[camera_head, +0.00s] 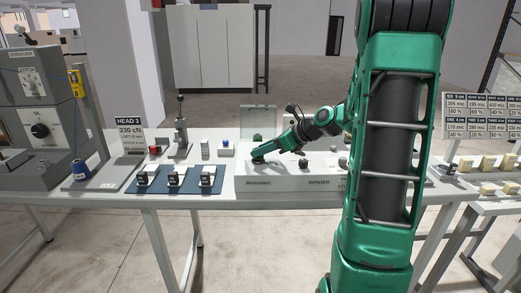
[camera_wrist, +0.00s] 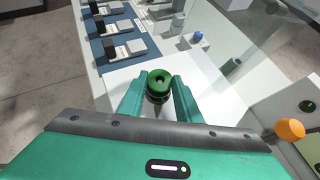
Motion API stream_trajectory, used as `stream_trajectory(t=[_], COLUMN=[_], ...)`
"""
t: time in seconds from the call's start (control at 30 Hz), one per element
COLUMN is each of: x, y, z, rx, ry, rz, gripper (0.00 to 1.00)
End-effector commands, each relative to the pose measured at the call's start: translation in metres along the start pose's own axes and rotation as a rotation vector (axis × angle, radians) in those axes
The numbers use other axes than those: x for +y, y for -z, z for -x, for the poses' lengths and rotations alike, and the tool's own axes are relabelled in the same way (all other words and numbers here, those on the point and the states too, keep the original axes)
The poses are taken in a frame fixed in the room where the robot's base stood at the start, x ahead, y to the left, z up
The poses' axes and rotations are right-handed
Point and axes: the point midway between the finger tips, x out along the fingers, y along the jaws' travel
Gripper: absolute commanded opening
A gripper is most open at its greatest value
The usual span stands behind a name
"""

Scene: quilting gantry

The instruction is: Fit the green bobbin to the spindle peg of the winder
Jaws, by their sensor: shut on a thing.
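The green bobbin (camera_wrist: 159,79) sits between the two fingers of my gripper (camera_wrist: 158,98) in the wrist view, its round top with a dark centre hole facing the camera. My gripper is shut on it. In the head view my gripper (camera_head: 258,157) is over the left part of the white winder unit (camera_head: 318,184), and the bobbin there is too small to make out clearly. Something dark shows just under the bobbin in the wrist view; I cannot tell whether it is a peg. The spindle peg cannot be clearly identified in either view.
A blue mat (camera_head: 175,181) with several black-and-white blocks lies left of the winder. A clear panel (camera_head: 258,119) stands behind it. An orange knob (camera_wrist: 290,130) is at right in the wrist view.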

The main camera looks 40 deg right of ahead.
Motion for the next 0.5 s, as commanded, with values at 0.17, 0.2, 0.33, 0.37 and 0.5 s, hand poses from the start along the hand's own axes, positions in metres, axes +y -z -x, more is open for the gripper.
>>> stream_trajectory(t=[0.17, 0.2, 0.33, 0.37, 0.5], x=[0.0000, 0.0000, 0.0001, 0.0001, 0.0001], y=[0.0034, 0.0041, 0.0063, 0.0068, 0.0077], z=[-0.0023, -0.0028, -0.0042, -0.0046, -0.0052], rx=[0.000, 0.000, 0.000, 0.000, 0.000], ry=[0.000, 0.000, 0.000, 0.000, 0.000], rz=[0.000, 0.000, -0.001, -0.001, 0.000], gripper=[0.10, 0.10, 0.10, 0.10, 0.45])
